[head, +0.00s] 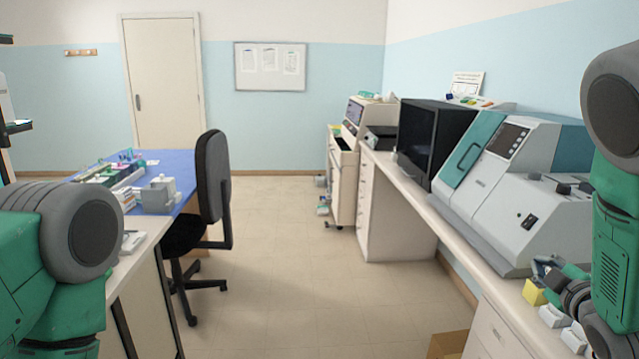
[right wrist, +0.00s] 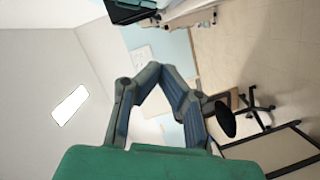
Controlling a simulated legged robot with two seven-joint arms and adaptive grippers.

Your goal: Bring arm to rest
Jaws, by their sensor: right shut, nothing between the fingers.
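My right arm (head: 612,240) hangs at the right edge of the head view, green with grey joints. My right gripper (right wrist: 158,68) shows in the right wrist view with its two grey-blue fingers meeting at the tips. It is shut and empty, with open air around it. In the head view part of it (head: 543,268) shows small and dark at the right counter's edge, partly hidden by the arm. My left arm (head: 60,240) fills the lower left of the head view, and its gripper is out of view.
A large grey and teal machine (head: 510,195) stands on the right counter (head: 430,212), with a yellow block (head: 534,293) and white boxes nearer. A black chair (head: 212,180) stands by the blue-topped desk (head: 185,165). A cardboard box (head: 449,345) lies low in front. The middle floor is clear.

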